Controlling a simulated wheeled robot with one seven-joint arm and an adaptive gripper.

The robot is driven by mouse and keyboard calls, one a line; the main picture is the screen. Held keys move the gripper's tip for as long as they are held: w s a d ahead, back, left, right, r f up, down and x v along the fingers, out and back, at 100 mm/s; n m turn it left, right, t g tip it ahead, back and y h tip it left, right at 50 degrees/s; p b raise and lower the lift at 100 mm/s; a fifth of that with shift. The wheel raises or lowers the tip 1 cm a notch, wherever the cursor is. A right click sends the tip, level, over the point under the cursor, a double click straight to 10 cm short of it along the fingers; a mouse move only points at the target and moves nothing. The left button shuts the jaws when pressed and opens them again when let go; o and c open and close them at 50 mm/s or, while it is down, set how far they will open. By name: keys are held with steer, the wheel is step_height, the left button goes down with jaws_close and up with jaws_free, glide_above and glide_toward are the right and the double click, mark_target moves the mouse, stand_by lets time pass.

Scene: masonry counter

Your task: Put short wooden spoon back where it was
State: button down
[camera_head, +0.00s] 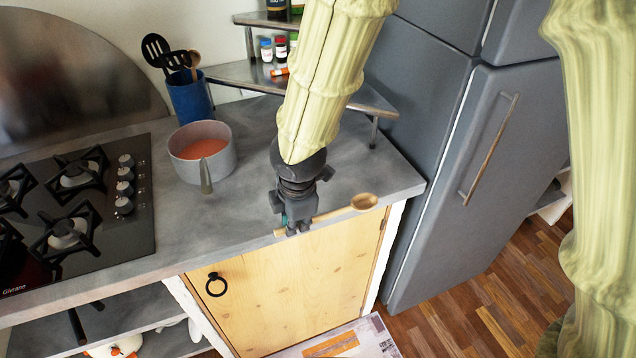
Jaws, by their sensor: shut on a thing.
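A short wooden spoon (364,202) is held across my gripper (292,230), which is shut on its handle. The spoon's bowl points right, out over the counter's front edge and the wooden cupboard door. My gripper points down near that edge; its fingertips are partly hidden by its own body. A blue utensil holder (190,98) stands at the back of the counter, left of my arm. It holds black utensils (156,48) and another wooden utensil (194,58).
A pot (202,152) of reddish content, its handle toward the front, stands between the hob (80,200) and my gripper. A metal corner shelf (240,75) with jars (280,48) is behind my arm. A grey fridge (440,150) stands right. The counter (230,215) is clear near the front.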

steer(key=w+p, duration=0.1)
steer(key=w, duration=0.3)
steer(key=w+f+p, duration=0.1)
steer(key=w, duration=0.4)
steer(key=w+d+p, duration=0.1)
steer(key=w+p, duration=0.1)
steer(key=w, duration=0.2)
steer(key=shift+w+f, duration=0.15)
steer(key=shift+w, duration=0.15)
steer(key=shift+w+f+p, duration=0.1)
steer(key=shift+w+p, duration=0.35)
steer(key=shift+w, duration=0.35)
steer(key=shift+d+f, duration=0.1)
steer(key=shift+f, duration=0.6)
steer(key=shift+f+p, duration=0.75)
steer(key=shift+p, duration=0.15)
steer(key=shift+f, duration=0.1)
steer(key=c, duration=1.5)
jaws_free()
steer(key=shift+o, duration=0.2)
